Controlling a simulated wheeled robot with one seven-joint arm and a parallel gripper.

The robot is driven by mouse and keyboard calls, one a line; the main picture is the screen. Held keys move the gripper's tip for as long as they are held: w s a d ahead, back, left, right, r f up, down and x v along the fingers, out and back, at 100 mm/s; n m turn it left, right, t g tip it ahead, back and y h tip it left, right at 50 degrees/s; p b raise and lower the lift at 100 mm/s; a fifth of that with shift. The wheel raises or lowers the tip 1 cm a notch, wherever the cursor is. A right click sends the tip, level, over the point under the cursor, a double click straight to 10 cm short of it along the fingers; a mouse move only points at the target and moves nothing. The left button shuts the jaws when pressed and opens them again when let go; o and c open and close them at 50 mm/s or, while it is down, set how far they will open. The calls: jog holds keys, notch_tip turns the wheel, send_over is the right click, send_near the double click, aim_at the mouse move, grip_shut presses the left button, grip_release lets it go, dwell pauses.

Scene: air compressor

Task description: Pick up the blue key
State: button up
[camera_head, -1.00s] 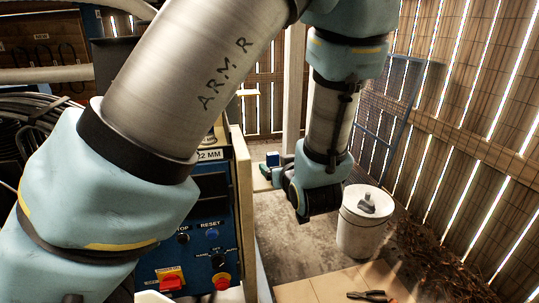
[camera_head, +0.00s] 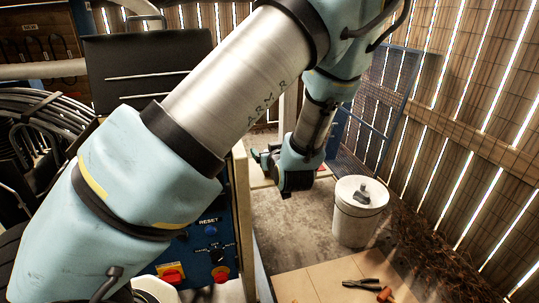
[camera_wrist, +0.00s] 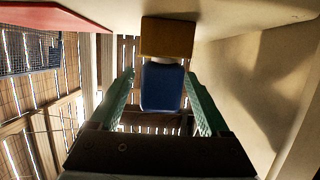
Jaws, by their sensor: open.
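My gripper (camera_wrist: 161,75) is open, with one green finger on each side of the blue piece. A gap shows between the piece and each finger. In the head view my gripper (camera_head: 259,157) is small and partly hidden by my wrist, beyond the edge of the blue control cabinet. I cannot make out the key there.
The blue control cabinet (camera_head: 207,228) with red buttons stands on the left, partly behind my arm. A white lidded bin (camera_head: 356,222) stands right of my wrist. Pliers (camera_head: 362,286) lie on a board in front. In the wrist view a pale surface (camera_wrist: 245,75) is close on the right.

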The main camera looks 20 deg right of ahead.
jog(key=shift+w, duration=0.15)
grip_shut()
dwell(0.6)
